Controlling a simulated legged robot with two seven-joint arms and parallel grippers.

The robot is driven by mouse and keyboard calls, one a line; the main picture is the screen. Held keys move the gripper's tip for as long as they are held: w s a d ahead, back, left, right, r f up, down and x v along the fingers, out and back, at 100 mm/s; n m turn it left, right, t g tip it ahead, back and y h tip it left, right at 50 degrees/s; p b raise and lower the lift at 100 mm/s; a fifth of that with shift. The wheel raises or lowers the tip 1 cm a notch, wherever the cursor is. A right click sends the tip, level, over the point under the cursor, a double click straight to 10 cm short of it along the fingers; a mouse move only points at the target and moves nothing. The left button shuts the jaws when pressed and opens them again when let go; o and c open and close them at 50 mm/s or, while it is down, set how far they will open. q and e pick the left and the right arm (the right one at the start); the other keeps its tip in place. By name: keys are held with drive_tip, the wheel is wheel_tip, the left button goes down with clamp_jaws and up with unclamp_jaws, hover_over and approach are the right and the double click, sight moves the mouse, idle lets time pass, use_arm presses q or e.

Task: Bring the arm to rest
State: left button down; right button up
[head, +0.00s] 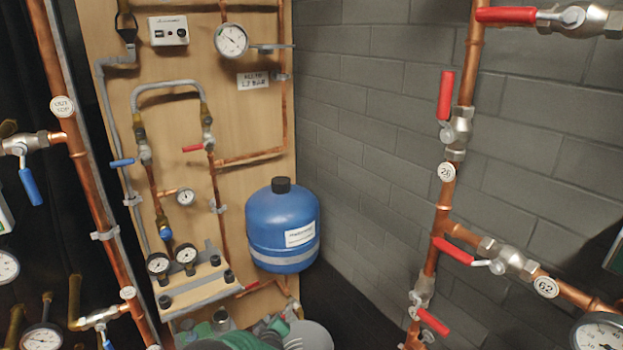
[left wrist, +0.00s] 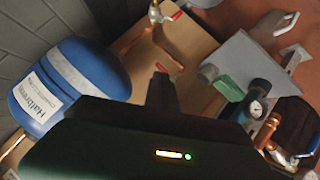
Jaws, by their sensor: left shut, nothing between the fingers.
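My left gripper (left wrist: 163,88) shows in the left wrist view as a dark body with a narrow pair of fingers pointing up the picture. The fingers are shut with nothing between them. They stand in front of the wooden board, to the right of the blue tank (left wrist: 72,85) in that picture, and I cannot tell the distance to it. In the head view I cannot make out the left gripper clearly. My right gripper is in neither view.
The blue tank (head: 284,228) hangs by the wooden board (head: 240,120), which carries copper pipes, valves and gauges. Copper pipes with red-handled valves (head: 445,96) stand at the right before a grey brick wall (head: 370,90). A green-and-grey object (head: 240,340) is at the bottom.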

use_arm(q)
drive_tip(key=s+a+r+m+g+h, duration=0.1)
drive_tip(key=s+a+r+m+g, duration=0.15)
drive_tip(key=s, duration=0.95)
drive_tip(key=s+a+r+m+g, duration=0.2)
drive_tip(key=s+m+g, duration=0.15)
drive_tip(key=s, duration=0.75)
drive_tip(key=s+a+r+m+g+h, duration=0.1)
drive_tip(key=s+a+r+m+g, duration=0.2)
drive_tip(key=s, duration=0.9)
drive_tip(key=w+p+v, duration=0.2)
drive_tip(key=p+v, duration=1.1)
drive_tip(key=p, duration=0.1)
drive_tip(key=w+r+p+v, duration=0.1)
drive_tip(key=w+p+v, duration=0.2)
drive_tip(key=p+v, duration=1.1)
drive_tip(key=shift+w+r+m, duration=0.2)
drive_tip(key=shift+r+m, duration=0.05)
drive_tip(key=shift+m, duration=0.05)
drive_tip(key=c, duration=2.2)
unclamp_jaws()
